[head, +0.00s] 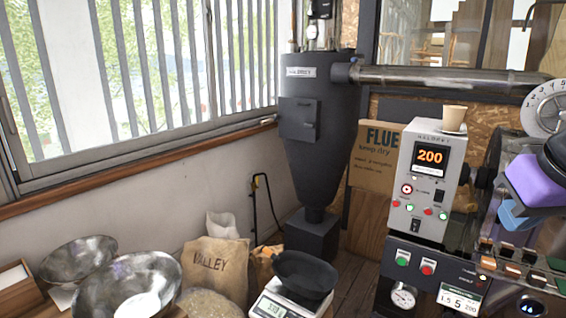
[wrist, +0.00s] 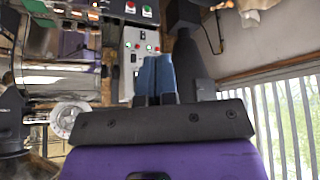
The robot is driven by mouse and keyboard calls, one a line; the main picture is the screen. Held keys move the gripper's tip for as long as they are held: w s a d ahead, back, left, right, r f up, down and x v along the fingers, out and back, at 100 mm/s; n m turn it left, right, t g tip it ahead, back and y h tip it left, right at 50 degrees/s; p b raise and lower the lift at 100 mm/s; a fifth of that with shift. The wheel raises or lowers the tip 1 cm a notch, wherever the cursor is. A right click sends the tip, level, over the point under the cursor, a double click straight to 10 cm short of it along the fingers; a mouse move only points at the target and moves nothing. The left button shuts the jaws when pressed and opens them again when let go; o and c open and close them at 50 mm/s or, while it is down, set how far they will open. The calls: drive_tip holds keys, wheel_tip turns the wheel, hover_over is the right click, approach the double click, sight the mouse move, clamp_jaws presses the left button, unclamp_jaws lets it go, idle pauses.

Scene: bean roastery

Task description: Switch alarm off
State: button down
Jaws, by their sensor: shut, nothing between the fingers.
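The grey control box (head: 430,178) stands upright at the right. Its screen (head: 430,157) reads 200 in orange. Below the screen are a red-ringed round button (head: 406,189), a black switch (head: 439,196), red and green lamps or buttons, and a lower black switch (head: 415,225). I cannot read which control is the alarm's. My gripper (head: 511,218), purple with blue fingers, is at the right edge, apart from the box. In the wrist view its blue fingers (wrist: 155,75) are shut and empty; part of the control box (wrist: 135,45) shows beyond them.
A paper cup (head: 453,118) stands on top of the box. Below it, a dark panel holds a green button (head: 402,261) and a red button (head: 428,267). A black cyclone hopper (head: 318,130), a scale (head: 290,300) and metal bowls (head: 125,285) stand to the left.

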drive_tip(key=s, duration=0.3)
drive_tip(key=shift+a+f+g+y, duration=0.1)
drive_tip(key=shift+a+g+y, duration=0.2)
idle(2.1)
drive_tip(key=w+d+f+m+t, duration=0.1)
drive_tip(key=w+d+f+t, duration=0.15)
drive_tip(key=w, duration=0.75)
drive_tip(key=w+d+f+t+h, duration=0.1)
drive_tip(key=w+d+f, duration=0.15)
drive_tip(key=w, duration=0.65)
drive_tip(key=w+d+f+m+t, duration=0.15)
drive_tip(key=w+d, duration=0.25)
drive_tip(key=w, duration=0.6)
drive_tip(key=w+d+f+t+y, duration=0.2)
drive_tip(key=w+f, duration=0.3)
drive_tip(key=f, duration=0.3)
drive_tip(key=w+d+f+m+t+y, duration=0.1)
drive_tip(key=w+d+f+t, duration=0.3)
drive_tip(key=f, duration=0.5)
drive_tip(key=shift+w+d+f+t+y, duration=0.15)
drive_tip(key=shift+w+f+t+y, duration=0.2)
drive_tip(key=shift+w+y, duration=0.5)
drive_tip(key=shift+w+m, duration=0.15)
drive_tip(key=shift+m, duration=0.1)
